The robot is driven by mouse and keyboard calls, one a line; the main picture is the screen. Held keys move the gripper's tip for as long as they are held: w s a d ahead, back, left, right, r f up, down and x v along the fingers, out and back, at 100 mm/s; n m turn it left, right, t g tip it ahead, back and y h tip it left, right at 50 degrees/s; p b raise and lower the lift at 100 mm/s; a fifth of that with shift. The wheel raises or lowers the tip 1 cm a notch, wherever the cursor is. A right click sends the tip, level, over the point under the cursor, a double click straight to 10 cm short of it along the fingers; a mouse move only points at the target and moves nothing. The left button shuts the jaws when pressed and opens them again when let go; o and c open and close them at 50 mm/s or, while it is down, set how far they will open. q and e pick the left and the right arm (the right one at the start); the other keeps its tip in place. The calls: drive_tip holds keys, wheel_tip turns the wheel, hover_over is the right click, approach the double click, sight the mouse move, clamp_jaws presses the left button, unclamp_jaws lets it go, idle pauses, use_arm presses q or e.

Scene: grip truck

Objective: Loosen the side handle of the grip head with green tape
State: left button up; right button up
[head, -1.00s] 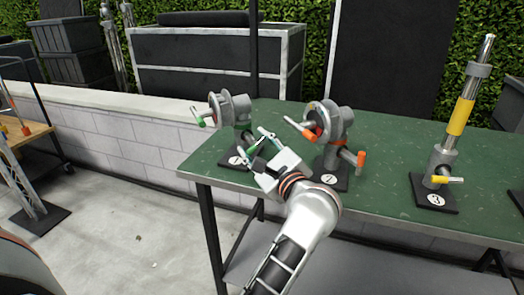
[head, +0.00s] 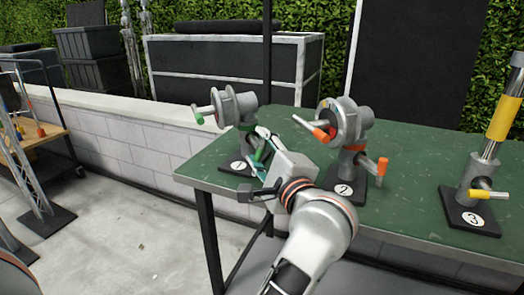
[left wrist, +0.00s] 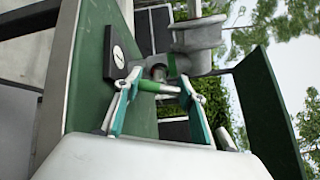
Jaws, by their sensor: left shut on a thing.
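The grip head with green tape (head: 238,104) stands upright on its number 1 base (head: 232,167) at the left end of the green table. Its upper handle (head: 203,113) with a green tip points left. My left gripper (head: 262,147) is at the lower part of its post, in front of the side handle, which it mostly hides in the head view. In the left wrist view, the side handle (left wrist: 158,87) with its green band lies crosswise between the two fingers (left wrist: 158,100), which are shut on it. My right gripper is not in view.
The grip head with orange tape (head: 346,122) stands close to the right of my left gripper on the green table (head: 410,200). A yellow-taped stand (head: 487,165) is farther right. A low block wall (head: 120,130) runs behind.

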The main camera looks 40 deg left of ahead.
sight(260, 142)
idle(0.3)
use_arm(q)
drive_tip(key=o, duration=1.1)
drive_tip(key=shift+o, duration=0.2)
wheel_tip(260, 142, up, 9)
drive_tip(key=shift+d+r, duration=0.1)
drive_tip(key=shift+r, duration=0.4)
